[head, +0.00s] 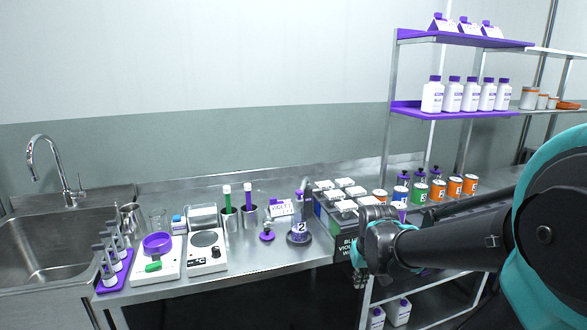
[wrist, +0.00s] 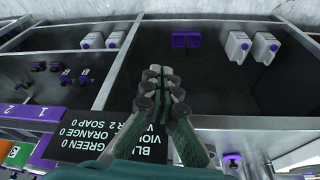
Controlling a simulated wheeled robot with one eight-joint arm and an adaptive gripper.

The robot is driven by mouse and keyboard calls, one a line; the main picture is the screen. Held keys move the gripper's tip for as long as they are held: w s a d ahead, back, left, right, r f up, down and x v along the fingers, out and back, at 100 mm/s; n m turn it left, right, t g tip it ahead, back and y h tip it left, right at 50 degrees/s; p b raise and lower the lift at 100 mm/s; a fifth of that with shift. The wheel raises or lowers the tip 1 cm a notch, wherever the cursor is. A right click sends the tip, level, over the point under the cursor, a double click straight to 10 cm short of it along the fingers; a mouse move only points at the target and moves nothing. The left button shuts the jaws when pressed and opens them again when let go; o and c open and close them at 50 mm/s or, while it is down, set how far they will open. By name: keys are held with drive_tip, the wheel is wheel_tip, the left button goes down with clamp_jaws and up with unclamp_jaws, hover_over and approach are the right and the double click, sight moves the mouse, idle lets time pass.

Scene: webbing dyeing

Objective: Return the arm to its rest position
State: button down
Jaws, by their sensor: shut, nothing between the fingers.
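My arm reaches in from the right in the head view, bent in front of the counter. My gripper (wrist: 162,85) shows in the wrist view with its two fingers together and nothing between them. In the head view the gripper (head: 361,275) is small and partly hidden by the wrist, pointing down just off the counter's front edge. It is beside a black sign (head: 345,249) with white lettering. The sign also shows close to the fingers in the wrist view (wrist: 110,125).
The steel counter (head: 170,290) carries a scale (head: 155,262), a hotplate (head: 207,252), beakers and several numbered cans. A sink (head: 40,235) is at left. Shelves (head: 455,108) with white bottles rise at right. White jugs (wrist: 238,46) stand on the rack below. The air above the counter's left half is clear.

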drive_tip(key=s+f, duration=0.5)
drive_tip(key=s, duration=0.1)
drive_tip(key=shift+d+f+m+t, duration=0.15)
drive_tip(key=shift+d+m+t, duration=0.15)
drive_tip(key=shift+m+t, duration=0.1)
